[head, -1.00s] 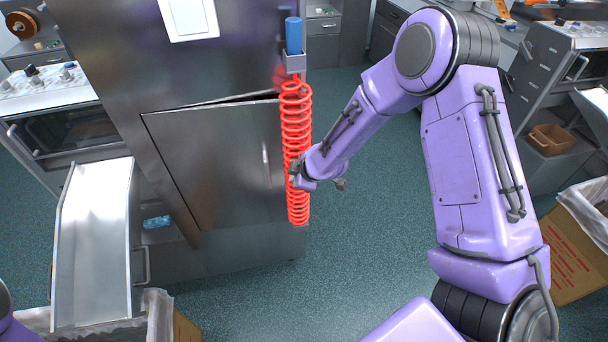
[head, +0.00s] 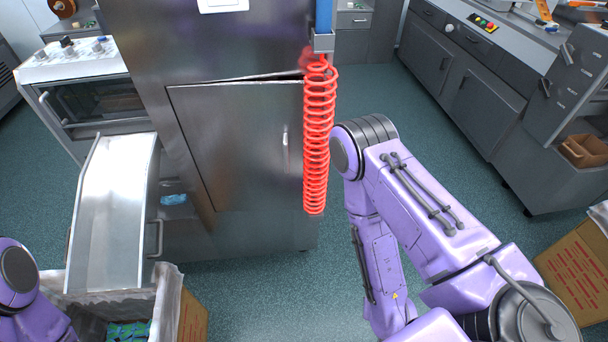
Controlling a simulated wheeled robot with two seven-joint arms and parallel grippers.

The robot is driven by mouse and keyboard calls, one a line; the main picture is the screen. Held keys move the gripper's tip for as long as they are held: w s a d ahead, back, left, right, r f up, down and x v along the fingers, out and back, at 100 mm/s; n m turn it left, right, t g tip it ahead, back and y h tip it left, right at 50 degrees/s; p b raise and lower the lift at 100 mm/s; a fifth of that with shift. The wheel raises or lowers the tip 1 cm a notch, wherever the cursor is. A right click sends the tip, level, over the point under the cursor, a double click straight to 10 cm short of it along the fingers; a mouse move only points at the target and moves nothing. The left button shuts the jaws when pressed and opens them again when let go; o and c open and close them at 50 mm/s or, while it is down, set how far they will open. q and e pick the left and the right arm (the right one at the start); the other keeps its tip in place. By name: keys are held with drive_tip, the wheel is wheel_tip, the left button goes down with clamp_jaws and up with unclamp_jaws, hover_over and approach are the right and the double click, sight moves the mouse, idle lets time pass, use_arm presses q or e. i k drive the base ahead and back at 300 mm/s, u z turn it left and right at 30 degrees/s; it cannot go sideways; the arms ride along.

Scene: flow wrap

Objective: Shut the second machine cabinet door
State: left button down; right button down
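A grey steel machine cabinet door (head: 235,140) is on the front of the tall machine in the middle of the head view. It stands slightly ajar, with a dark gap along its top edge that widens toward the right. Its upright handle (head: 285,148) is near its right edge. My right arm is folded beside the machine, with its forearm pointing down, clear of the door. My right gripper is out of view below the frame. Only part of my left arm shows at the lower left, and its gripper is out of view.
A coiled red hose (head: 318,140) hangs at the door's right edge. A metal chute (head: 112,215) slopes down into a lined box (head: 192,315) at the lower left. Another carton (head: 575,270) stands at the right. Floor (head: 260,290) in front of the machine is clear.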

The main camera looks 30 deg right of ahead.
sight(244, 139)
drive_tip(key=k, duration=0.4)
drive_tip(key=z, duration=0.85)
drive_tip(key=i, duration=0.7)
drive_tip(key=u, duration=1.3)
